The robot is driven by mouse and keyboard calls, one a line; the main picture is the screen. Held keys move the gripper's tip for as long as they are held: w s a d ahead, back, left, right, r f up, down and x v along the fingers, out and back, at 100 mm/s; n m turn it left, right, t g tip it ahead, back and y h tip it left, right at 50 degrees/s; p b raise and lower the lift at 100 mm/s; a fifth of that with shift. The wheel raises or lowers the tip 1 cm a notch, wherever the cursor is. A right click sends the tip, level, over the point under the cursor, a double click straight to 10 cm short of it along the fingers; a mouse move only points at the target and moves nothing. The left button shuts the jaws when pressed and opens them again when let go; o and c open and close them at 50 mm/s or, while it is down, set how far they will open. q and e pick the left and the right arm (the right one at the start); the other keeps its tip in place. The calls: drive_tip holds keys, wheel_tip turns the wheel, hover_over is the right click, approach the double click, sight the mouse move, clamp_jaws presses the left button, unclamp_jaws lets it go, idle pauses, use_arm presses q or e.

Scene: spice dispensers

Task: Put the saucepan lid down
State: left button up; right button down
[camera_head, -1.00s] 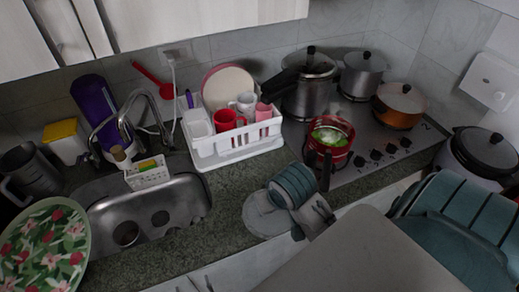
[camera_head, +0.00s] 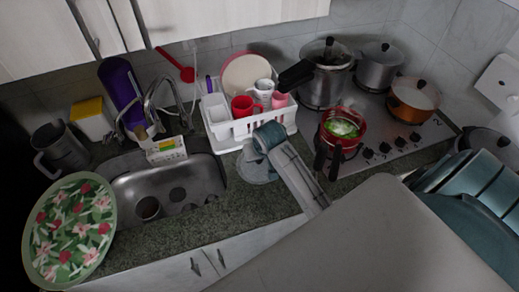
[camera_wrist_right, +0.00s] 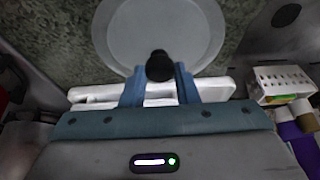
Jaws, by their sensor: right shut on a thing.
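The saucepan lid, a pale grey disc (camera_head: 257,166) with a black knob, is in my right gripper (camera_head: 265,148). In the right wrist view the lid (camera_wrist_right: 165,30) is in front of the fingers, and the right gripper (camera_wrist_right: 160,76) is shut on its black knob. The lid shows over the green speckled counter between the sink and the stove, just in front of the dish rack. I cannot tell whether it touches the counter. The red saucepan (camera_head: 340,138), with green contents and a black handle, stands uncovered on the stove. My left gripper is not in view.
The white dish rack (camera_head: 236,132) with cups and plates stands right behind the lid. The metal sink (camera_head: 205,180) and a small white holder (camera_head: 160,153) lie left. Several pots, including an orange pot (camera_head: 405,112), stand on the stove. A floral plate (camera_head: 72,225) is at far left.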

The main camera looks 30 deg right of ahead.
drive_tip(key=shift+s+f, duration=0.1)
drive_tip(key=shift+f, duration=0.25)
drive_tip(key=shift+f, duration=0.1)
drive_tip(key=c, duration=1.1)
unclamp_jaws()
drive_tip(key=shift+s+r+b, duration=0.1)
drive_tip(key=shift+r+b, duration=0.25)
drive_tip(key=shift+r, duration=0.15)
drive_tip(key=shift+b+v, duration=1.45)
drive_tip(key=shift+v, duration=4.15)
drive_tip(key=shift+s, duration=0.1)
